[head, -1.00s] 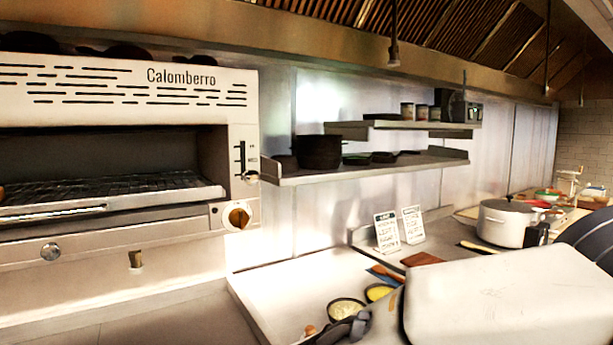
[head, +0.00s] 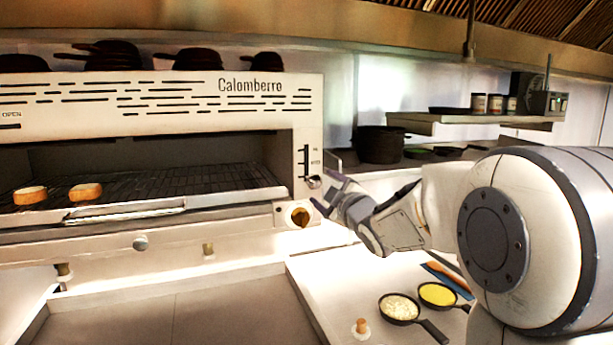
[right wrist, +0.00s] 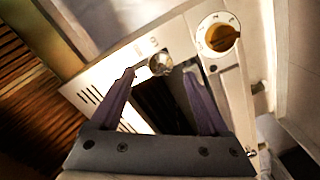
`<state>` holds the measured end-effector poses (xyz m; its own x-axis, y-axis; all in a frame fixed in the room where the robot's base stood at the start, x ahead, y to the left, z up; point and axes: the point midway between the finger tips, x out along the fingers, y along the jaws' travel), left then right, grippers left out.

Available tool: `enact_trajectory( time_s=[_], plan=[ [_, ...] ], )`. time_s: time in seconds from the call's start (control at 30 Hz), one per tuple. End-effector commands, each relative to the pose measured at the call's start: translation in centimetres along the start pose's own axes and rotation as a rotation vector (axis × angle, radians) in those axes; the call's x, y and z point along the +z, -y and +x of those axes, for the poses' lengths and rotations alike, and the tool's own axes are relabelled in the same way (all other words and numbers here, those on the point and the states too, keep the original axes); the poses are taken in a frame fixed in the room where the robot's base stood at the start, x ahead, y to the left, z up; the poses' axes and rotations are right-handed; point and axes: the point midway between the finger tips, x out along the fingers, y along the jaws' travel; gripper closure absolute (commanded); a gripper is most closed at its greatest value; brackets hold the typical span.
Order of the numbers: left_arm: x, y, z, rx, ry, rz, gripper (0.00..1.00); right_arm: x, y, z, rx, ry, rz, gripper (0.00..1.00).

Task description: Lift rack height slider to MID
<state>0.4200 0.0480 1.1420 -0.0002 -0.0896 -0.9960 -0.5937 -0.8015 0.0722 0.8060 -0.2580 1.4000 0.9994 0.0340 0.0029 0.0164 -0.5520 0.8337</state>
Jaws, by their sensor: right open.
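The rack height slider's round metal knob (head: 314,183) sits at the low end of its dark vertical slot (head: 306,158) on the right front panel of the Calomberro grill (head: 215,115). Small marks beside the slot are too small to read. My right gripper (head: 322,192) is open just to the right of and in front of the knob. In the right wrist view the knob (right wrist: 160,64) shows between the tips of the two open fingers (right wrist: 160,76); I cannot tell whether they touch it. My left gripper is not in view.
An orange-brown dial (head: 299,215) is just below the slider. Two bread pieces (head: 87,191) lie on the grill rack. A shelf with a dark pot (head: 380,144) is to the right. Small pans (head: 400,307) stand on the counter below my right arm.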

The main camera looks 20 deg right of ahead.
Motion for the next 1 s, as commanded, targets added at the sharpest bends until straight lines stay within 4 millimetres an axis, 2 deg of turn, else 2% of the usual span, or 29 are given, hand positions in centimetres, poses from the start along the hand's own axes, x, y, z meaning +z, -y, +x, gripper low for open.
enact_trajectory(
  time_s=[0.2, 0.4, 0.6, 0.83, 0.87, 1.0],
  plan=[
    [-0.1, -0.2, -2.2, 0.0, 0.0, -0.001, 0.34, -0.2, -0.2, 4.3, -0.005, 0.002, 0.004, 0.21],
    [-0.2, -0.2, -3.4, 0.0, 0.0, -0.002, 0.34, -0.2, -0.1, 7.1, -0.004, 0.001, 0.004, 0.21],
    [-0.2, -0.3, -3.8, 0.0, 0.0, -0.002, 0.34, -0.1, 0.1, 8.2, -0.002, 0.002, 0.004, 0.21],
    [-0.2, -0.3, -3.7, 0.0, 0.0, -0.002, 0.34, 0.0, 0.1, 8.2, -0.002, 0.002, 0.004, 0.21],
    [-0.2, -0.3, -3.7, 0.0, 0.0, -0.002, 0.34, 0.0, 0.1, 8.2, -0.002, 0.001, 0.004, 0.25],
    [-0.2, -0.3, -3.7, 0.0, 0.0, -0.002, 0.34, 0.0, 0.1, 8.2, -0.002, 0.001, 0.004, 0.78]
  ],
)
